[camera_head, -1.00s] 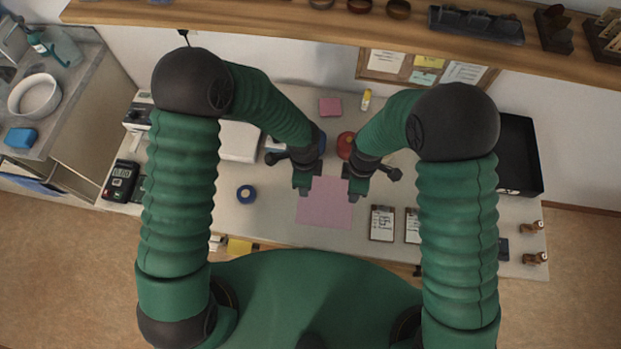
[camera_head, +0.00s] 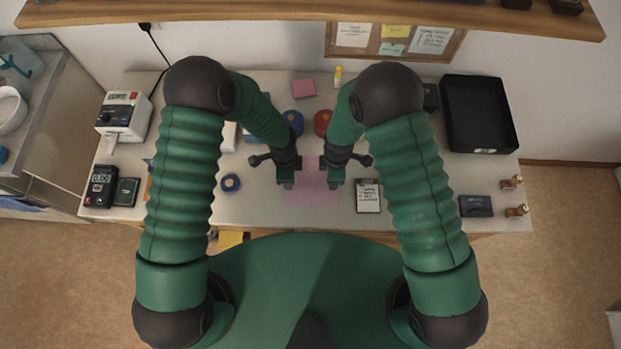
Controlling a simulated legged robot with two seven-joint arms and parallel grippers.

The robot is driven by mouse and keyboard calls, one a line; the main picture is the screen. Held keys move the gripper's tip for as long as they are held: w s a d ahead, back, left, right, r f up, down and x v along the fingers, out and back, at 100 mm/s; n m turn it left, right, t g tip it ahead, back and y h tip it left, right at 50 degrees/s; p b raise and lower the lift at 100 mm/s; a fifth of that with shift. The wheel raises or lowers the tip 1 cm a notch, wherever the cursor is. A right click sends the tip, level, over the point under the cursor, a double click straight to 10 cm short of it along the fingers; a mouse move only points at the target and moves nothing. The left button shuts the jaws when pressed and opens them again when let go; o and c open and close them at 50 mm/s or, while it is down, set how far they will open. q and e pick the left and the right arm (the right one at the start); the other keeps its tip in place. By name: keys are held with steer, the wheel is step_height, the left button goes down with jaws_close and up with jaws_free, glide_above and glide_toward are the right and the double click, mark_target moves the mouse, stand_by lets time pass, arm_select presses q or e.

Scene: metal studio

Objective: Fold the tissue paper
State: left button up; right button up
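The pink tissue paper (camera_head: 314,194) lies flat on the bench top in front of me. My arms partly hide its left and right sides. My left gripper (camera_head: 287,184) points down over or beside the paper's left edge. My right gripper (camera_head: 333,182) points down over or beside its right edge. Both fingertips are too small and dark to show whether they are open or shut, or whether they touch the paper. No lifted part or fold in the paper is visible.
Blue and red round items (camera_head: 322,122) stand behind. A black tray (camera_head: 479,115) is at back right, a meter (camera_head: 101,187) at left. A wooden shelf (camera_head: 300,12) crosses above.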

arm_select(q)
steer(key=shift+a+f, duration=0.1)
steer(key=shift+a, duration=0.1)
steer(key=c, duration=0.4)
arm_select(e)
steer(key=shift+a+f, duration=0.1)
steer(key=c, duration=0.4)
arm_select(q)
jaws_close()
arm_select(e)
jaws_close()
arm_select(q)
steer(key=shift+s, duration=0.1)
arm_select(e)
steer(key=shift+s, duration=0.1)
